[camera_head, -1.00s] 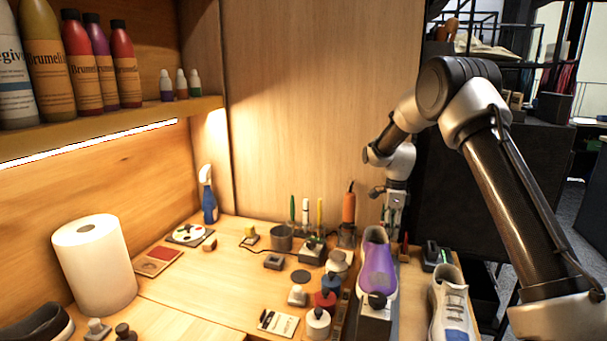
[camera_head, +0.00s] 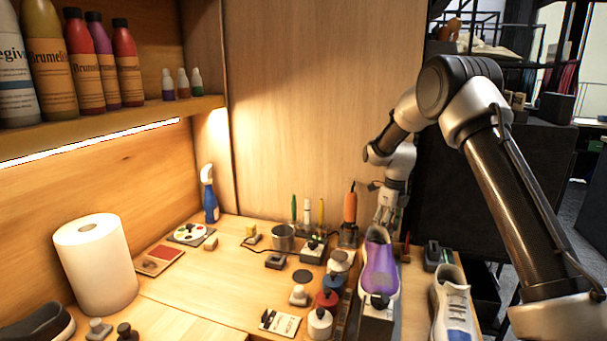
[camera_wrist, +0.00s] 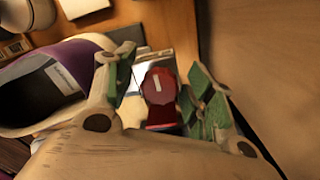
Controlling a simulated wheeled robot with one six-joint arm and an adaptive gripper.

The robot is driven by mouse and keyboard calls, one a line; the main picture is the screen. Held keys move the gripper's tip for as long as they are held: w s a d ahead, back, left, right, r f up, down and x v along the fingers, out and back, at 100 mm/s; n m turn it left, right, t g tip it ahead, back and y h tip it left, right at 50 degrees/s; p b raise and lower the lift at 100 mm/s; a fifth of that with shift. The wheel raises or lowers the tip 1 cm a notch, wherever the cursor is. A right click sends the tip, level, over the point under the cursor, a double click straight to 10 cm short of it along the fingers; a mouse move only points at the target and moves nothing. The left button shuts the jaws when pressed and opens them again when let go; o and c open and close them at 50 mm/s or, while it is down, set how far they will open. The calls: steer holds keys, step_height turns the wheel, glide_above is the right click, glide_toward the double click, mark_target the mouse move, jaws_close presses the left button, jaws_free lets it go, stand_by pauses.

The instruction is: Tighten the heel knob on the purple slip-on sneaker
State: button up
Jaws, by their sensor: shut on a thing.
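The purple slip-on sneaker (camera_head: 380,268) stands near the right edge of the bench, its far end under my gripper (camera_head: 385,220). A dark knob (camera_head: 378,301) sits on a block at its near end. In the wrist view the sneaker (camera_wrist: 88,50) is at left, its opening and dark insole showing. The exact finger contact is hard to make out. In the head view the heel knob is hidden.
A white sneaker (camera_head: 453,305) stands to the right. Several small jars (camera_head: 326,299) crowd the left side of the purple sneaker. An orange-handled tool (camera_head: 350,205) stands upright left of my gripper. A paper roll (camera_head: 97,263) is at far left. The bench's middle is mostly clear.

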steer(key=shift+o, duration=1.3)
steer(key=shift+w+d+r, duration=0.1)
steer(key=shift+r, duration=2.4)
steer(key=shift+c, duration=0.2)
steer(key=s+d+r+n+t, duration=0.1)
steer(key=s+d+r+n, duration=0.2)
steer(key=s+r+n, duration=0.55)
steer(key=s+d+r+n+t, duration=0.1)
steer(key=s+d+r+n, duration=0.3)
steer(key=s+r, duration=0.8)
steer(key=s+d+f+n+t, duration=0.1)
steer(key=s+d+n+t, duration=0.1)
steer(key=s+n, duration=1.3)
steer(key=s, duration=0.8)
steer(key=shift+d+f+h, duration=0.15)
steer(key=shift+h, duration=0.25)
